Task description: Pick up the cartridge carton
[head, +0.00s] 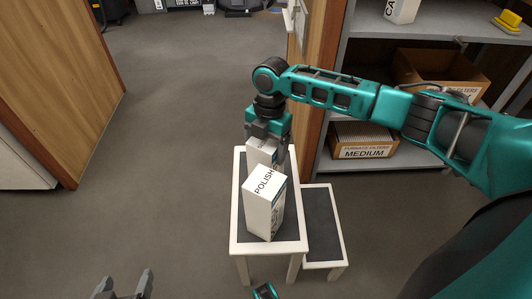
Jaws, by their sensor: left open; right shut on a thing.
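A white carton whose visible lettering starts "CA" (402,10) stands on the upper grey shelf at the top right, cut off by the picture's edge. My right gripper (268,139) points down over the small white table and is shut on a white carton (261,154). That carton's label is mostly hidden. A taller white carton marked "POLISH" (264,205) stands upright on the table in front of it and hides its lower part, so I cannot tell whether the held carton touches the table. My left gripper (126,284) is open and empty at the bottom left.
The white-framed table (296,247) has a dark top and a lower step (322,225) on its right. Shelves at right hold a brown box (440,70), a "MEDIUM" furnace filter box (364,142) and a yellow object (508,20). The floor (170,150) at left is clear.

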